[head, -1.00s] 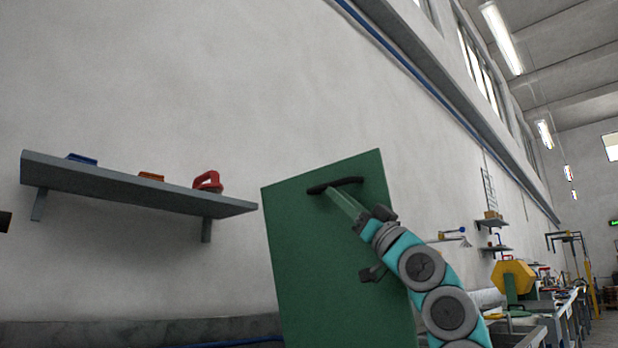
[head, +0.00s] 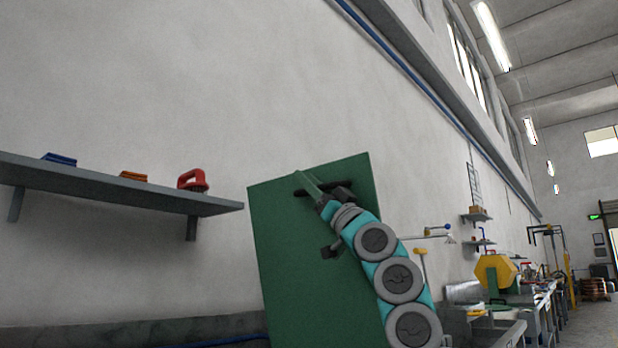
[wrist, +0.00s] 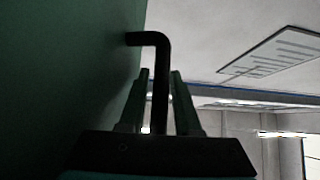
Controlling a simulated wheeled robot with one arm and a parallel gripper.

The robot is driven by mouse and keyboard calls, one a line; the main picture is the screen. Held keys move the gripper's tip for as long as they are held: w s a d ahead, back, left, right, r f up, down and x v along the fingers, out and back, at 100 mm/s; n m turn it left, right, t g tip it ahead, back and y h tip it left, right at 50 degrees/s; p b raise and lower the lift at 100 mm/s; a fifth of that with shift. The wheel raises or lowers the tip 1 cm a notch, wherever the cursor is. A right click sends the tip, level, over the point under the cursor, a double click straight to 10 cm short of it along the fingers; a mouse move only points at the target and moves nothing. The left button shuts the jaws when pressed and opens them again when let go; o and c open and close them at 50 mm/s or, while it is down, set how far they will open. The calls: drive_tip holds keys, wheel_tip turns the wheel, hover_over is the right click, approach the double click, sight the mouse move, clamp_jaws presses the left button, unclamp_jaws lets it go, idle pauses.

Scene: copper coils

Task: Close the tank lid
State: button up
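The tank lid (head: 290,255) is a flat green panel that stands raised and slightly tilted in front of the wall in the head view. It fills the left of the wrist view (wrist: 60,75). Its black bar handle (head: 341,192) is near the top edge. My gripper (head: 306,182) lies across this handle. In the wrist view the handle's bent bar (wrist: 160,85) runs between the two fingers of my gripper (wrist: 160,75), with a narrow gap showing beside it. The fingers look open around the bar. The tank is not visible.
A grey wall shelf (head: 110,190) at the left holds blue, orange and red items. Behind the lid is a plain wall. At the right, workbenches and a yellow machine (head: 495,271) recede along the wall.

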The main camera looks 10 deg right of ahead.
clamp_jaws()
idle(0.3)
idle(1.2)
